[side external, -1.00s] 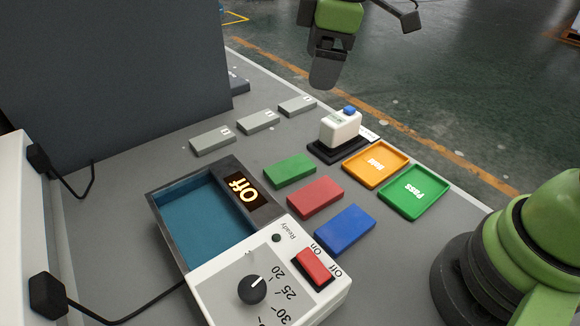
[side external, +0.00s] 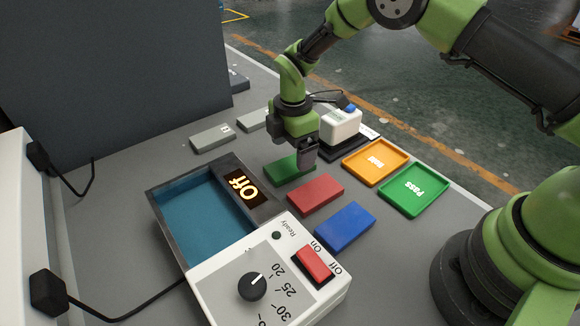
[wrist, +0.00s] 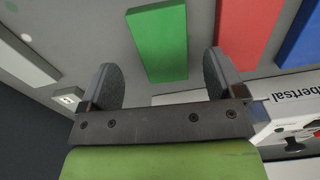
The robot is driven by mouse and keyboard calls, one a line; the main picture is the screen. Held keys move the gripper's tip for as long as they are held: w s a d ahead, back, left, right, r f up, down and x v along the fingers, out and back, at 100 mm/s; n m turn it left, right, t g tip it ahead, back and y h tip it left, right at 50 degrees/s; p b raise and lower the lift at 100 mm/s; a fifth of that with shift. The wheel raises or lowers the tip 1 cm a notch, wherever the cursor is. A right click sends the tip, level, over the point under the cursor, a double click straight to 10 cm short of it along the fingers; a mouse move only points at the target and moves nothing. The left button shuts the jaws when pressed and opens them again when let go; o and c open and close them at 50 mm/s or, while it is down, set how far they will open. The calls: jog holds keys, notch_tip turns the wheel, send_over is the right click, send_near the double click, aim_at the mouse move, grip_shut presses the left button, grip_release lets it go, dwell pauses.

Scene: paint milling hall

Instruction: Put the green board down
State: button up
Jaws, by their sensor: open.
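The green board (side external: 287,170) lies flat on the grey table, left of the red board (side external: 315,194). My gripper (side external: 304,158) is just above the green board's far right part, pointing down, and hides some of it. In the wrist view the green board (wrist: 158,42) shows ahead of and between the two open fingers of my gripper (wrist: 160,82). Nothing is held. I cannot tell whether the fingertips touch the board.
Orange (side external: 347,163) and green "Pass" (side external: 386,194) trays are at right. A white device (side external: 341,127) stands close behind my gripper. A bath (side external: 160,213) with an "Off" display is at front left. Grey blocks (side external: 213,138) lie behind.

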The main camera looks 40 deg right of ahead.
aim_at(292, 164)
notch_tip(292, 164, down, 4)
jog(key=shift+s+a+r, duration=0.1)
jog(key=shift+r, duration=0.05)
jog(key=shift+c, duration=0.2)
jog(key=c, duration=1.1)
jog(key=shift+o, duration=0.2)
jog(key=shift+r, duration=0.15)
